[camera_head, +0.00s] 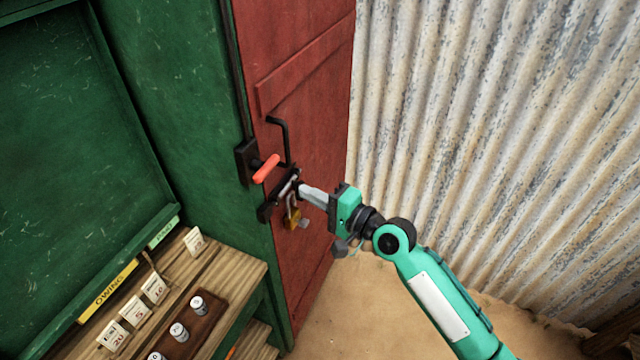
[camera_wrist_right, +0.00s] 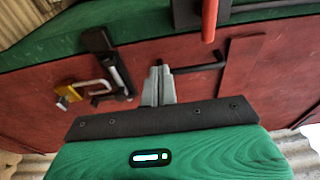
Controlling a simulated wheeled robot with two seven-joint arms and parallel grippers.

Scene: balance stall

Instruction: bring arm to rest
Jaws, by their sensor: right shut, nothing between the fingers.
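My right gripper (camera_head: 303,189) reaches in from the lower right in the head view, close to the latch on the red door (camera_head: 302,90). Its grey fingers are together with nothing between them; they also show in the right wrist view (camera_wrist_right: 159,82). A black latch with a red handle (camera_head: 266,169) is on the door's left edge. A brass padlock (camera_head: 292,218) hangs below the latch, and it shows at the left in the right wrist view (camera_wrist_right: 69,95). A black door handle (camera_head: 284,140) is above the latch. My left gripper is out of view.
A green cabinet wall with a dark board (camera_head: 70,150) stands at the left. A wooden counter (camera_head: 225,268) holds price cards and a dark tray with small weights (camera_head: 197,304). A corrugated metal wall (camera_head: 500,120) stands at the right. Bare sandy ground (camera_head: 365,310) lies below.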

